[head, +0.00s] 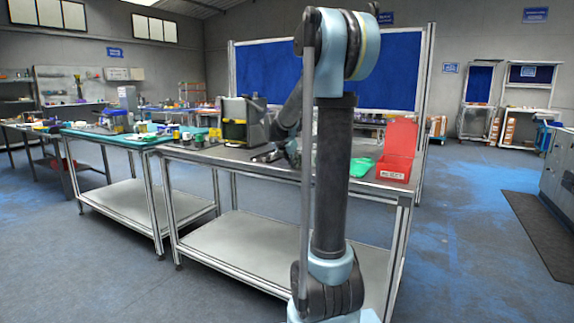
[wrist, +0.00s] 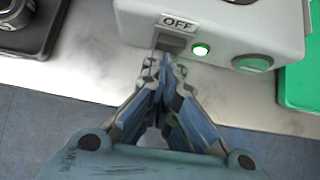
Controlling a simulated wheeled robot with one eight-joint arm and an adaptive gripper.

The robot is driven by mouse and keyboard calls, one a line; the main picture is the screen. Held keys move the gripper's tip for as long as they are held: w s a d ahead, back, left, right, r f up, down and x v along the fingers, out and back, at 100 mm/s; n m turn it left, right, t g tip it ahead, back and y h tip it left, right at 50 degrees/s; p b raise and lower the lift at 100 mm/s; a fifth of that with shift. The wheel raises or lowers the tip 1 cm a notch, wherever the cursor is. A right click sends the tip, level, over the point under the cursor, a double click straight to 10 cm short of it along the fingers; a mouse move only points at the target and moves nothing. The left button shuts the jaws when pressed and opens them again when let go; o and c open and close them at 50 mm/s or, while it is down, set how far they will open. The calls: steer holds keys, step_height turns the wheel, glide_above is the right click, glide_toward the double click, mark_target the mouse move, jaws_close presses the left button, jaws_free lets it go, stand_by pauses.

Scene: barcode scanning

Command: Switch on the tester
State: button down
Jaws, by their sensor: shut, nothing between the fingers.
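The tester is a pale grey box (wrist: 225,22) at the top of the wrist view. Its front has an OFF label (wrist: 178,22) above a dark grey switch (wrist: 173,41). A small round green lamp (wrist: 201,50) beside the switch looks lit. A larger green round button (wrist: 252,63) is further right. My gripper (wrist: 163,58) is shut and empty, its fingertips right at the lower edge of the switch; I cannot tell if they touch it. In the head view my gripper (head: 268,155) is low over the table, and I cannot make out the tester there.
A green tray (head: 360,167) and a red bin (head: 398,150) are at the table's right end. In the wrist view, a dark tray (wrist: 52,30) is left and a green surface (wrist: 298,100) right.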

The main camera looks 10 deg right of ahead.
steer(key=shift+d+r, duration=0.15)
steer(key=shift+d, duration=0.05)
steer(key=shift+w+r, duration=0.1)
steer(key=shift+r, duration=0.7)
steer(key=shift+s+a, duration=0.25)
steer(key=shift+s, duration=0.1)
steer(key=f+v, duration=0.1)
steer(key=v, duration=1.1)
steer(key=shift+s+a+r, duration=0.2)
steer(key=shift+s+a, duration=0.2)
steer(key=shift+s, duration=0.1)
